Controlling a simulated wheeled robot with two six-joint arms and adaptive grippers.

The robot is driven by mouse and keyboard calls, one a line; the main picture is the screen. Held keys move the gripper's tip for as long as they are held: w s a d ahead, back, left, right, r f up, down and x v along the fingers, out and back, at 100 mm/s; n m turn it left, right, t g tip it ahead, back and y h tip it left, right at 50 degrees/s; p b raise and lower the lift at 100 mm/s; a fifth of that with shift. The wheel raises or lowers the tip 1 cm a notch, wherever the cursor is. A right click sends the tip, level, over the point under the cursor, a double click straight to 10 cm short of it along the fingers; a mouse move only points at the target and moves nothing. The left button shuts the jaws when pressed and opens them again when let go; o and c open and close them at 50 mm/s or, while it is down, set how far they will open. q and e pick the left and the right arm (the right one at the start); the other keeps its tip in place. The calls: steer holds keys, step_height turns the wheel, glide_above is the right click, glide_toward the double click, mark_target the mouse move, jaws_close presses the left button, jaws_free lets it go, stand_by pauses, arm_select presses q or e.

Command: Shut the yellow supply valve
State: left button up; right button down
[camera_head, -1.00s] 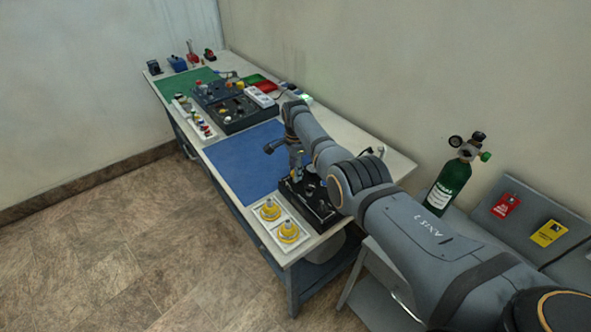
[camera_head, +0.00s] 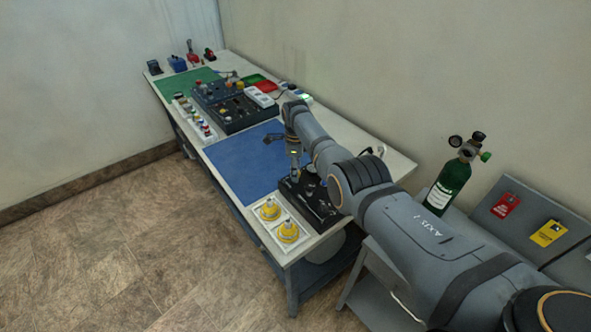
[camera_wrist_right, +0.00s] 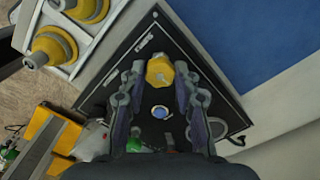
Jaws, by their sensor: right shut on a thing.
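The yellow supply valve (camera_wrist_right: 160,71) is a yellow knob on a black panel (camera_wrist_right: 158,38). In the right wrist view it sits between the fingertips of my right gripper (camera_wrist_right: 160,76), which is shut on it. In the head view the black panel (camera_head: 318,208) lies at the near end of the bench, and my right gripper (camera_head: 294,160) is over its far left edge. The arm partly hides the panel, and the valve's handle position cannot be told. My left gripper is not in view.
A white tray with two yellow fittings (camera_head: 288,232) stands beside the panel at the bench's near edge. A blue mat (camera_head: 238,163) lies beyond and is clear. A green cylinder (camera_head: 449,187) stands on the right, near red (camera_head: 505,206) and yellow (camera_head: 549,233) tags.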

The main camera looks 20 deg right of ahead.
stand_by(0.3)
steer(key=c, duration=1)
jaws_free()
steer(key=shift+r, duration=0.25)
step_height(320, 180, up, 12)
steer(key=shift+f, duration=0.25)
steer(key=shift+f, duration=0.1)
